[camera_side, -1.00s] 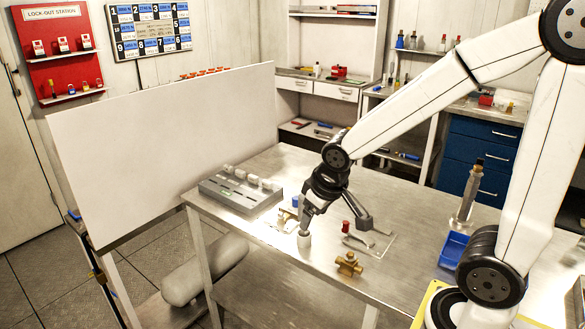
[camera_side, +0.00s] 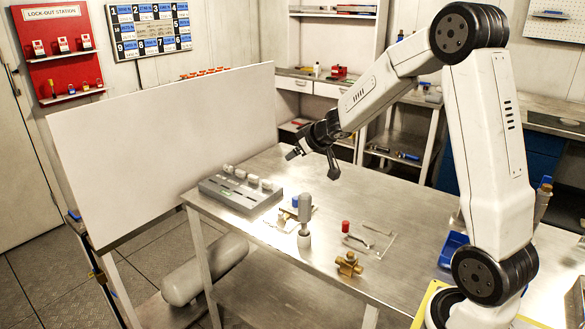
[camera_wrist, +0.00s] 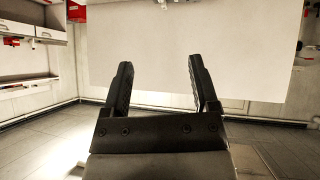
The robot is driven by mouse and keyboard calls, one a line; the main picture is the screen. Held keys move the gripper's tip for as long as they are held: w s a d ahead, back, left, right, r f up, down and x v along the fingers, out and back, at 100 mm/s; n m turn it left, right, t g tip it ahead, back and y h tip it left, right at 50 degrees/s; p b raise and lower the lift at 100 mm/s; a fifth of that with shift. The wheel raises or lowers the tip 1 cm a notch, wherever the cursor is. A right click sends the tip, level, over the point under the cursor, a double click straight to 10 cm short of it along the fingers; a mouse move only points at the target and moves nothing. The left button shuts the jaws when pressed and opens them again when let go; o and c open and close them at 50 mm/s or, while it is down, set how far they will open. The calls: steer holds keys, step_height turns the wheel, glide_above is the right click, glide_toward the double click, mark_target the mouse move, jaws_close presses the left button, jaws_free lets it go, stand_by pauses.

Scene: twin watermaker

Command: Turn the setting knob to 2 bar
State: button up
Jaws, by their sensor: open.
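My gripper (camera_side: 313,163) is open and empty, raised above the table near the grey block in the side view. Its two spread black fingers also show in the wrist view (camera_wrist: 160,66), with nothing between them. Below it, a grey upright fitting (camera_side: 304,214) with a rounded top and narrow middle stands on the table, apart from the fingers. A red-capped piece (camera_side: 345,227) and a brass fitting (camera_side: 348,264) stand to its right. I cannot tell for sure which part is the setting knob, and no bar scale is readable.
A grey block (camera_side: 222,200) with several pale pieces on top lies at the table's left. A blue item (camera_side: 295,201) is beside the grey fitting. A clear plate (camera_side: 384,245) lies right of the red cap. A large white panel (camera_side: 160,150) stands behind on the left.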

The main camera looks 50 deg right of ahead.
steer(key=d+f+y, duration=0.1)
steer(key=d+f, duration=0.1)
steer(key=d, duration=0.2)
steer(key=y, duration=0.1)
glide_above(296, 201)
steer(key=s+d, duration=0.1)
steer(key=s, duration=0.4)
step_height(296, 201, down, 14)
steer(key=shift+d+n+g, duration=0.1)
steer(key=shift+n+g, duration=0.3)
steer(key=shift+w, duration=0.1)
steer(key=shift+x, duration=3.8)
jaws_close()
